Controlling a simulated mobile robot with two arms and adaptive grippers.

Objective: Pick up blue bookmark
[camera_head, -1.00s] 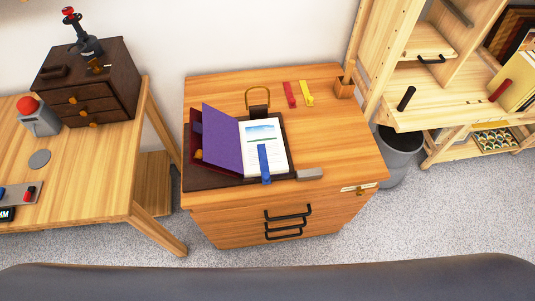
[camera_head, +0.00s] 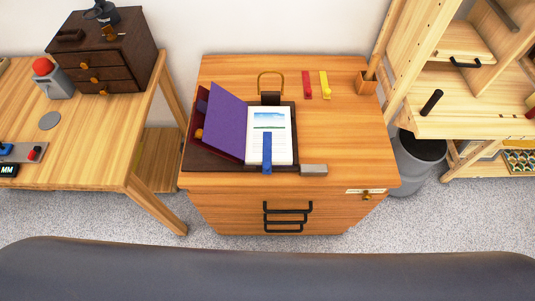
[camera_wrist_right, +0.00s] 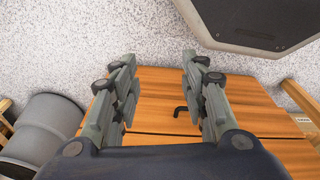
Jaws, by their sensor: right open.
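The blue bookmark (camera_head: 267,153) lies on the white page of an open book (camera_head: 281,144) in the head view, its lower end hanging over the book's near edge. The book has a raised purple cover (camera_head: 218,122) and rests on a dark brown board (camera_head: 215,166) on the wooden cabinet (camera_head: 350,148). My right gripper (camera_wrist_right: 160,72) is open and empty in the right wrist view, above the floor and the cabinet's drawer front. The bookmark is not in that view. My left gripper is in neither view.
A red bookmark (camera_head: 307,85) and a yellow bookmark (camera_head: 324,85) lie behind the book. A grey block (camera_head: 313,170) sits at the cabinet's front edge. A grey bin (camera_head: 418,160) stands right of the cabinet. A desk (camera_head: 95,137) stands at left.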

